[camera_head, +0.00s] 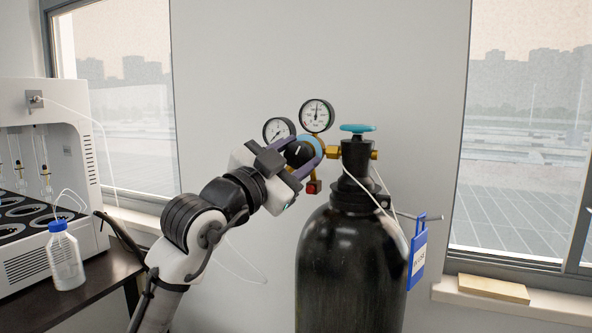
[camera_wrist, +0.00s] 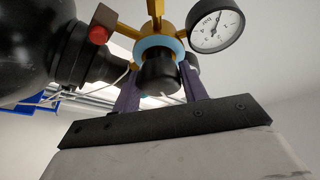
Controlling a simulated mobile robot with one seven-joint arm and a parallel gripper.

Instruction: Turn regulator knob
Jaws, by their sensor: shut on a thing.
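The regulator knob (camera_wrist: 158,72) is a black cylinder in front of a light blue ring (camera_wrist: 158,50) on the brass regulator body. My gripper (camera_head: 305,152) reaches it from the left in the head view. In the wrist view, its two purple fingers (camera_wrist: 162,92) stand on either side of the black knob and are shut on it. Two round gauges sit above: one upright gauge (camera_head: 317,115) and one partly hidden gauge (camera_head: 278,131).
The regulator joins a large black gas cylinder (camera_head: 350,265) with a turquoise valve handwheel (camera_head: 357,128). A blue tag (camera_head: 418,254) hangs at its right. A white distiller (camera_head: 45,160) and a blue-capped bottle (camera_head: 66,258) stand on a dark table at the left.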

